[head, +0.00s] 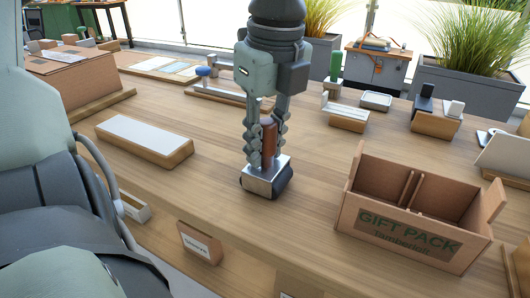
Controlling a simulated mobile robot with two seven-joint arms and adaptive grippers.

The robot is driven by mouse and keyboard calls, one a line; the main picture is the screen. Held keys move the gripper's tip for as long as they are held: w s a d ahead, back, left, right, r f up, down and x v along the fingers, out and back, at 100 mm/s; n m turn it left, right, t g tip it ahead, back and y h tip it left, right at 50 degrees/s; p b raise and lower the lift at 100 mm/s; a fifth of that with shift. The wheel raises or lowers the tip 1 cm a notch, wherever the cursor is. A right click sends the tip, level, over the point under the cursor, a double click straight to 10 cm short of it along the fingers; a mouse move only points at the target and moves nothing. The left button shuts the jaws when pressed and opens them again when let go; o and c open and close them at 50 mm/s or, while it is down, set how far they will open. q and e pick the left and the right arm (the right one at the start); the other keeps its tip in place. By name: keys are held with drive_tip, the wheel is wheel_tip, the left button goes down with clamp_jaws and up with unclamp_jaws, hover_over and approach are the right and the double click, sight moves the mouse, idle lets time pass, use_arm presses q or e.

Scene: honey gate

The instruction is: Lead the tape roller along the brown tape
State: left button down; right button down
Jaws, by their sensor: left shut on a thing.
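My left gripper (262,140) points down in the middle of the head view. It is shut on the tape roller (267,178), with the brown handle upright between its fingers. The roller has a pale metal block and a dark cylinder at its lower right. It is at the table surface; I cannot tell whether it touches or hangs just above. A closed brown carton (68,70) lies on a wooden board at the far left. I cannot make out the brown tape. My right gripper is not in view.
An open GIFT PACK box (418,212) with a divider stands right of the roller. A white-topped wooden block (145,138) lies to the left. Small stands (346,114) and a phone holder (437,120) are farther back. Bare wood lies between roller and box.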

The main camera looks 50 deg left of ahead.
sight(263, 120)
use_arm(q)
drive_tip(key=shift+r+p, duration=1.65)
drive_tip(key=shift+r, duration=1.85)
wheel_tip(263, 120, up, 5)
drive_tip(key=p, duration=0.2)
drive_tip(key=shift+p, duration=0.3)
